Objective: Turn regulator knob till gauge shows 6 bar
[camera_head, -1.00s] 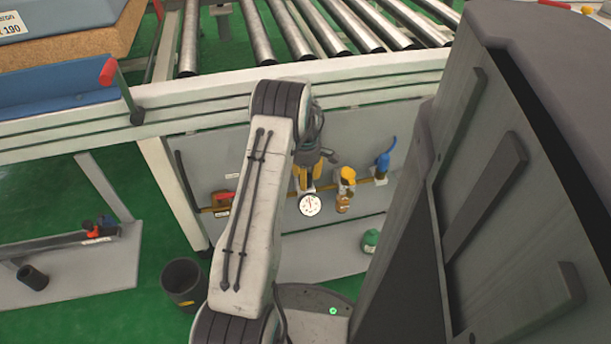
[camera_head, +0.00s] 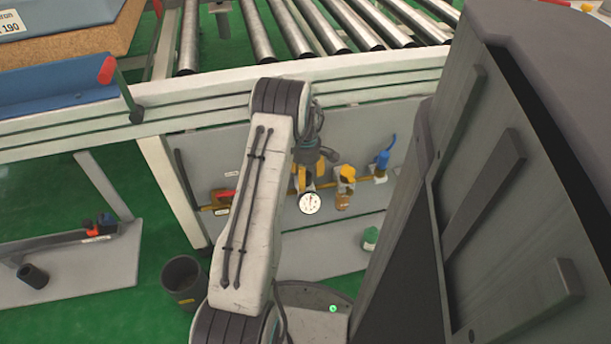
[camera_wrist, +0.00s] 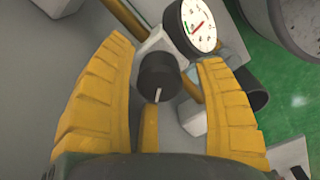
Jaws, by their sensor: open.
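The regulator knob (camera_wrist: 160,78) is dark and round with a white mark, and sits between my two yellow fingers in the wrist view. My gripper (camera_wrist: 168,65) is open around the knob, with a gap on both sides. The round white gauge (camera_wrist: 200,24) is just above and right of the knob, with a red needle; its figures are too small to read. In the head view the gauge (camera_head: 310,203) faces me on the grey panel. My gripper (camera_head: 308,170) is just above it there, and the knob is hidden behind it.
A yellow-topped unit (camera_head: 345,180) and a blue fitting (camera_head: 382,160) are on the panel to the right. A red-handled valve (camera_head: 222,198) is on the left. The white conveyor frame (camera_head: 200,115) with steel rollers (camera_head: 300,40) runs above. A dark bin (camera_head: 182,282) stands on the green floor.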

